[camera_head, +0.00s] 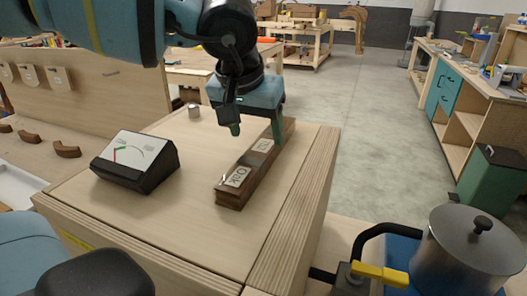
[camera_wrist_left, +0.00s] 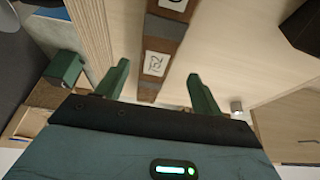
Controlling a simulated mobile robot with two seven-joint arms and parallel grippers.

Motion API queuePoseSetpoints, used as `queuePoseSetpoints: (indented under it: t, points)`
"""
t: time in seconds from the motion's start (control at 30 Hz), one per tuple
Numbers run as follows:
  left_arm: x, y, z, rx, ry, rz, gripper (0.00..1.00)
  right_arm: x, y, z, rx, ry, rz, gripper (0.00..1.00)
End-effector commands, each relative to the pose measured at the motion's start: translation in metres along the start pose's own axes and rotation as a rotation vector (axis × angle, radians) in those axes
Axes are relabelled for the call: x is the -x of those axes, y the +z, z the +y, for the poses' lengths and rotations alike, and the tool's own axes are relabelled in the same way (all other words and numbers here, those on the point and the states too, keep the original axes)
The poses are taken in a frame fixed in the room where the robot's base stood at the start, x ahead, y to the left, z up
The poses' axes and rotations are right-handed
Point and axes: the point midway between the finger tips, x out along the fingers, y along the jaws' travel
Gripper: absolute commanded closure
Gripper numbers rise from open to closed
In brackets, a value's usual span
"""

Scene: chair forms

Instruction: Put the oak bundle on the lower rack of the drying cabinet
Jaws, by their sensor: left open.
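The oak bundle (camera_head: 239,188) is a long stack of dark brown strips with white labels, one reading "Oak". It lies flat on a pale plywood top (camera_head: 165,228). My left gripper (camera_head: 255,126) is open over the bundle's far part, with one finger on each side of it. In the left wrist view the bundle (camera_wrist_left: 155,65) runs between the two spread fingers (camera_wrist_left: 160,88); I cannot tell whether they touch it. The label there appears to read "152". No rack of a drying cabinet can be made out. My right gripper is not in view.
A black meter with a white dial (camera_head: 137,158) stands left of the bundle, and a small metal cylinder (camera_head: 194,110) stands behind. The grey floor beyond is clear.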

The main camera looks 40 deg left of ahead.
Motion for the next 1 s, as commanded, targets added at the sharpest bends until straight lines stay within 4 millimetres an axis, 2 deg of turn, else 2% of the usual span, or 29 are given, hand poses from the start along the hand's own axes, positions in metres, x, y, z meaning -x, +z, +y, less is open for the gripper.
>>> queuePoseSetpoints:
  t: [0.4, 0.7, 1.0]
  points:
    - [-0.044, -0.004, 0.005, 0.001, -0.001, 0.000, 0.33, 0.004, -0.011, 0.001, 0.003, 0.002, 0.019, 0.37]
    - [-0.048, -0.004, 0.005, 0.000, -0.001, 0.001, 0.34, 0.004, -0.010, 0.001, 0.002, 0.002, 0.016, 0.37]
    - [-0.048, -0.004, 0.005, 0.000, -0.001, 0.001, 0.73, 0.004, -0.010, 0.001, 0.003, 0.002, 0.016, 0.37]
